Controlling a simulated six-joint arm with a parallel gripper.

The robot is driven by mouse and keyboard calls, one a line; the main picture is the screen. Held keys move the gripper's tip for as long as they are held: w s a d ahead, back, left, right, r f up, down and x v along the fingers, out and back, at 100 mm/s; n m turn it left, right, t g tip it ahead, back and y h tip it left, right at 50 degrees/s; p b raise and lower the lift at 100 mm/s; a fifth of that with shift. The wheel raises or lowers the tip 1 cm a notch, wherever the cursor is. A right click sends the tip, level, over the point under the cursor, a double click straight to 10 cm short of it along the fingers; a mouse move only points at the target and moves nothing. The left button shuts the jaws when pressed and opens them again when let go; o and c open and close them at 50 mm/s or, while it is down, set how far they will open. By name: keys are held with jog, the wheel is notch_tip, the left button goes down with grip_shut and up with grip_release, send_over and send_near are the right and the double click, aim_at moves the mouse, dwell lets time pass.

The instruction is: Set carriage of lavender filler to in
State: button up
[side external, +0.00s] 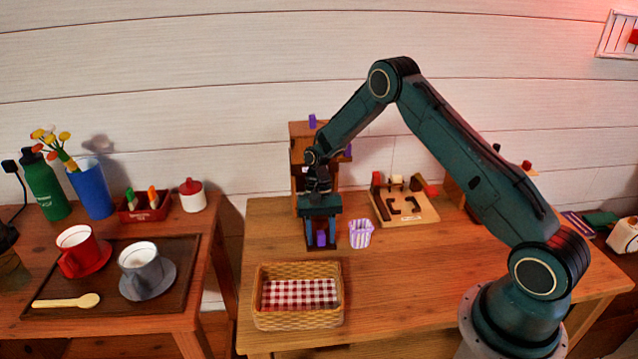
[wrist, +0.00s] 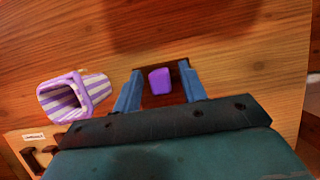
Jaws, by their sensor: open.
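The lavender filler (side external: 298,142) is a wooden tower at the back of the right table, with a purple piece on top and another at its right side. My gripper (side external: 322,246) points down in front of it, and my arm hides part of the tower. The fingers are open. A purple block (wrist: 160,82) sits between the two blue fingers in the wrist view, with a gap on each side. It also shows between them in the side view (side external: 321,238). I cannot tell whether this block is the carriage's handle.
A purple-and-white striped cup (side external: 361,234) stands close to the right of my gripper; it also shows in the wrist view (wrist: 75,97). A wicker basket (side external: 256,297) with checked cloth is in front. A wooden board (side external: 422,215) with dark shapes lies behind right.

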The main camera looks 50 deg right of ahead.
jog(key=shift+r, duration=0.1)
jog(key=v, duration=0.7)
jog(key=shift+r, duration=0.15)
dwell(0.3)
notch_tip(320, 180, up, 7)
jog(key=s+a+t+h, duration=0.1)
jog(key=s+t+h, duration=0.1)
jog(key=t+h, duration=0.1)
jog(key=shift+a+f, duration=0.25)
jog(key=shift+a, duration=0.15)
notch_tip(320, 180, down, 14)
jog(key=shift+r, duration=0.1)
dwell(0.8)
